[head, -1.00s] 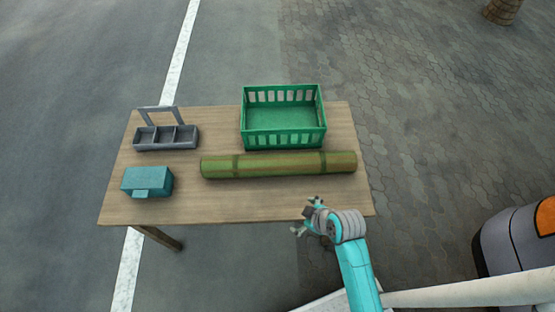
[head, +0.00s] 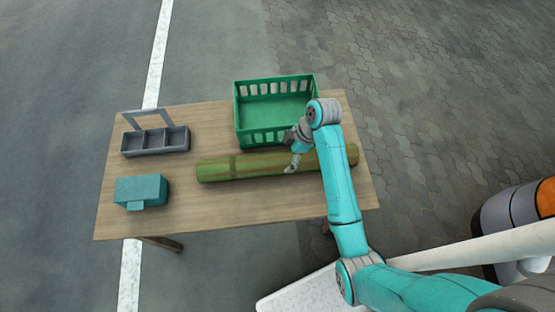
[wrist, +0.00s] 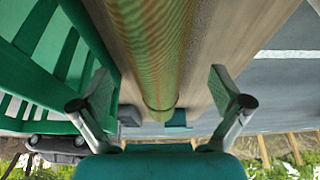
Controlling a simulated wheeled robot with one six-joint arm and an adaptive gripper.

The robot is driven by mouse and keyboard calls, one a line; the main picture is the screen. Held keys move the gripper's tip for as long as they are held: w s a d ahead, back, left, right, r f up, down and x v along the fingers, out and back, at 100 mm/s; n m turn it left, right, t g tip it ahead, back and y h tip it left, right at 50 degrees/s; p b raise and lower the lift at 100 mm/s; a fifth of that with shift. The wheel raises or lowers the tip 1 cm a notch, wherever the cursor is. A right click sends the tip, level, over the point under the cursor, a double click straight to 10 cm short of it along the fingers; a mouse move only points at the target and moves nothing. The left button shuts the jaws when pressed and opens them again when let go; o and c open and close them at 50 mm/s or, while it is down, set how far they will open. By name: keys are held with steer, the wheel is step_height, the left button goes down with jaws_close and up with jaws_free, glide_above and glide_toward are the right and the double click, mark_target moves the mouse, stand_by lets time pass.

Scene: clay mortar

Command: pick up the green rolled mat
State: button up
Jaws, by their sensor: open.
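The green rolled mat (head: 235,167) lies lengthwise on the wooden table, in front of the green crate. My gripper (head: 291,165) is over the right half of the mat in the head view, and my arm hides part of its right end. In the wrist view the mat (wrist: 152,50) runs between the two spread fingers of my gripper (wrist: 160,95). The fingers are apart and neither is seen pressing on the mat. Whether they reach down beside it I cannot tell.
The green crate (head: 243,125) stands close behind the mat, and its slatted wall (wrist: 60,40) is near one finger. A grey divided caddy (head: 155,141) and a teal box (head: 140,190) stand at the table's left. The table's front strip (head: 230,207) is clear.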

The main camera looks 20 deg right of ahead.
steer(key=shift+x, duration=3.6)
steer(key=shift+w+d, duration=0.15)
steer(key=shift+d, duration=0.05)
steer(key=c, duration=1.5)
steer(key=shift+c, duration=0.2)
